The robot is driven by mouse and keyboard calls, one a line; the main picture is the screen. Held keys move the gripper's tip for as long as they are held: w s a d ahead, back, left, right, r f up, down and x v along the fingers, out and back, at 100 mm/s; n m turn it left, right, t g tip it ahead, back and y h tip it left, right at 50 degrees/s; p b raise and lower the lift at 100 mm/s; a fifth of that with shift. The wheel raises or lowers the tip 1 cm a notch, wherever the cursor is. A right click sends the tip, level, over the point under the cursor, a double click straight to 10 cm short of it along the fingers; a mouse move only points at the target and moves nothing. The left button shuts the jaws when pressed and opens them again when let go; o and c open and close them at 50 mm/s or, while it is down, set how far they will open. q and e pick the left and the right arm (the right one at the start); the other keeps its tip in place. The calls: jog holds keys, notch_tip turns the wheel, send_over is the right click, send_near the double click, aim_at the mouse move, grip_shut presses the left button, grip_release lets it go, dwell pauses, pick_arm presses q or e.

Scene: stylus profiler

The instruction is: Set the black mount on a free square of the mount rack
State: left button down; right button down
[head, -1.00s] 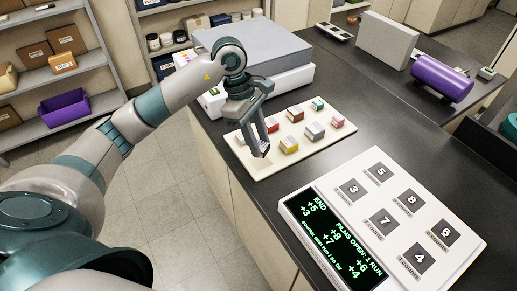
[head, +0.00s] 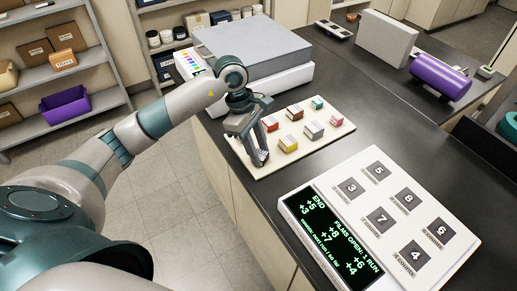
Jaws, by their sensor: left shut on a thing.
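The mount rack (head: 323,146) is a cream board on the dark bench, with small coloured mounts in rows. My left gripper (head: 261,158) is shut on a small dark piece, which I take to be the black mount (head: 261,161). It is low over the rack's near-left corner, left of the yellow mount (head: 289,144) and in front of the red mount (head: 271,124). The fingers hide most of the piece, and I cannot tell whether it touches the rack. My right gripper is out of view.
On the rack also stand brown (head: 295,113), teal (head: 317,103), grey (head: 313,130) and pink (head: 336,119) mounts. A white panel with a green-text screen (head: 330,236) lies to the right in front. A grey-topped instrument (head: 255,52) stands behind the rack.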

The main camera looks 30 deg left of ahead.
pick_arm(q)
jog(key=shift+f, duration=0.2)
jog(key=c, duration=1.3)
grip_release()
jog(key=shift+r, duration=0.1)
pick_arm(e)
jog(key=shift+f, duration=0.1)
pick_arm(q)
jog(key=shift+r, duration=0.1)
jog(key=shift+r+p, duration=0.15)
jog(key=shift+p, duration=0.2)
jog(key=shift+a+r+b, duration=0.15)
jog(key=shift+r+b, duration=0.05)
jog(key=shift+b, duration=0.15)
jog(key=b+v, duration=0.3)
jog(key=v, duration=0.8)
jog(key=shift+r+b, duration=0.2)
jog(key=shift+b, duration=0.2)
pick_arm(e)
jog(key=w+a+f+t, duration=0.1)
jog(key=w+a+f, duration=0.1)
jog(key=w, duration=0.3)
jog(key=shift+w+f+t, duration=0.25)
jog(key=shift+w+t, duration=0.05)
